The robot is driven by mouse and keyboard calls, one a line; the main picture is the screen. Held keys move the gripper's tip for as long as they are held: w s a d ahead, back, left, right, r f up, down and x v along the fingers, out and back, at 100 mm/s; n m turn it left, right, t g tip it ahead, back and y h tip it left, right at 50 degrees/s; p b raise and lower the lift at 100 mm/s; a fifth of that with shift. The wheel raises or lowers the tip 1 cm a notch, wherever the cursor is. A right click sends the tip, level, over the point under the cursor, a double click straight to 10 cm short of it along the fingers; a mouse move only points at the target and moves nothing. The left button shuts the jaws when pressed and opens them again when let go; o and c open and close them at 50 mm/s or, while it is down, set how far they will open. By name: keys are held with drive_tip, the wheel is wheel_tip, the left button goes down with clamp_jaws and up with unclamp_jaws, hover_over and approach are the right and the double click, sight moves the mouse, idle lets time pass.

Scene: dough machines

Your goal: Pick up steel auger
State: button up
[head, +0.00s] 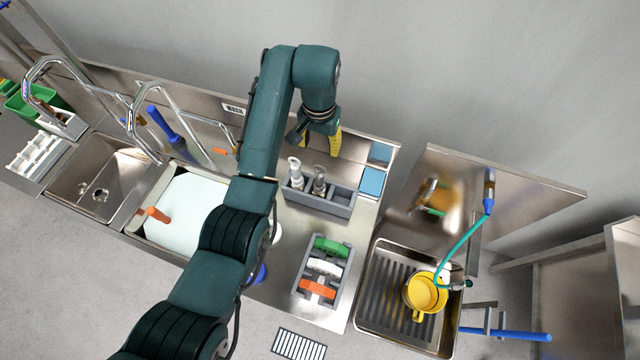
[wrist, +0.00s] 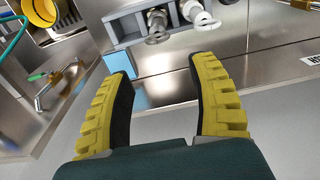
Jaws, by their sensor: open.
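The steel auger (head: 319,181) stands upright in a grey holder (head: 335,203) on the steel counter. A white auger (head: 295,171) stands to its left in the same holder. In the wrist view the steel auger (wrist: 157,26) is beyond my fingertips, near the top middle, with the white auger (wrist: 197,13) to its right. My gripper (head: 334,145) is near the back of the counter, apart from the augers. Its yellow, ridged fingers (wrist: 162,65) are spread wide in the wrist view, with nothing between them. The augers' lower ends are hidden in the holder.
A grey rack (head: 320,268) with green, white and orange pieces lies in front of the holder. Blue pads (head: 372,181) lie to the right. A sink with a yellow pot (head: 425,294) is further right. A basin of pale liquid (head: 185,215) is left, and a wall runs behind.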

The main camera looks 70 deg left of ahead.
sight(318, 166)
drive_tip(key=f+b, duration=0.1)
drive_tip(key=f, duration=0.2)
drive_tip(key=f+b, duration=0.2)
drive_tip(key=f, duration=0.2)
drive_tip(key=f+b, duration=0.1)
drive_tip(key=f, duration=0.2)
drive_tip(key=shift+s+f+b, duration=0.2)
drive_tip(key=shift+s+b, duration=0.05)
drive_tip(key=shift+b, duration=0.05)
drive_tip(key=f, duration=0.6)
drive_tip(key=shift+w+d+f, duration=0.1)
drive_tip(key=shift+w+d, duration=0.1)
drive_tip(key=shift+d, duration=0.05)
clamp_jaws()
